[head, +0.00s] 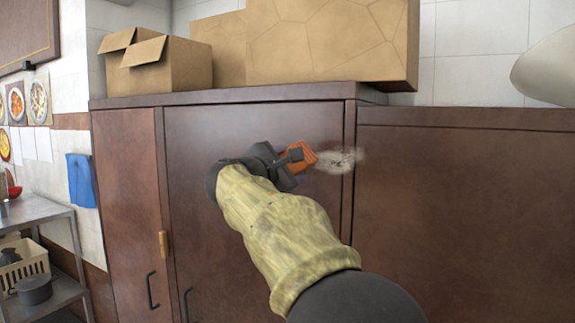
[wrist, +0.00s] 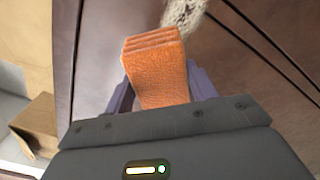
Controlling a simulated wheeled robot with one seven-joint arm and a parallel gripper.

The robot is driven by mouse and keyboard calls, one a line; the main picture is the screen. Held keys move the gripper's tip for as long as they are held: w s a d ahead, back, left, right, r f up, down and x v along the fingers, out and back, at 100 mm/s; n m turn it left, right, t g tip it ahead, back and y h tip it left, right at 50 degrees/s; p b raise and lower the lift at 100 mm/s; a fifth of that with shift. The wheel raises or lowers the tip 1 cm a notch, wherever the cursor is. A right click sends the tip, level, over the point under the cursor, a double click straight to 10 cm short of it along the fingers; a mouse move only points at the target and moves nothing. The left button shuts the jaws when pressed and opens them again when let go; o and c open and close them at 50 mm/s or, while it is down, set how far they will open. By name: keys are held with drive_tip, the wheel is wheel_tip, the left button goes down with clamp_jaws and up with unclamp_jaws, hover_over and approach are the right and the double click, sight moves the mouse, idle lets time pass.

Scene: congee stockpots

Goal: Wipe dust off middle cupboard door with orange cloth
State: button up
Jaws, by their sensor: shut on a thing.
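My gripper (head: 292,158) is shut on a folded orange cloth (head: 302,156). The cloth also shows between the fingers in the wrist view (wrist: 160,70). It is in front of the upper right part of the middle cupboard door (head: 230,125), which is dark reddish brown. A pale grey dust patch (head: 340,161) lies just right of the cloth, near the door's right edge; it also shows beyond the cloth in the wrist view (wrist: 205,18). I cannot tell whether the cloth touches the door. My arm hides part of the door's lower area.
Cardboard boxes (head: 335,40) stand on the cupboard top. A left door (head: 125,180) and a right brown panel (head: 460,210) flank the middle door. A metal shelf (head: 45,220) with a pot (head: 34,289) stands at far left. A blue cloth (head: 81,180) hangs on the wall.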

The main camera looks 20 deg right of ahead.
drive_tip(key=shift+p+x, duration=1.05)
drive_tip(key=shift+x, duration=1.65)
drive_tip(key=shift+x, duration=0.95)
drive_tip(key=shift+s+d, duration=0.1)
drive_tip(key=shift+s+d+f+b, duration=0.1)
drive_tip(key=shift+s+d+b, duration=0.7)
drive_tip(key=shift+s, duration=0.45)
drive_tip(key=shift+s+d, duration=0.15)
drive_tip(key=shift+s+d+b, duration=0.7)
drive_tip(key=shift+s+d, duration=0.5)
drive_tip(key=shift+s, duration=0.15)
drive_tip(key=shift+s+d+b, duration=0.65)
drive_tip(key=shift+s+d, duration=0.5)
drive_tip(key=shift+s, duration=0.3)
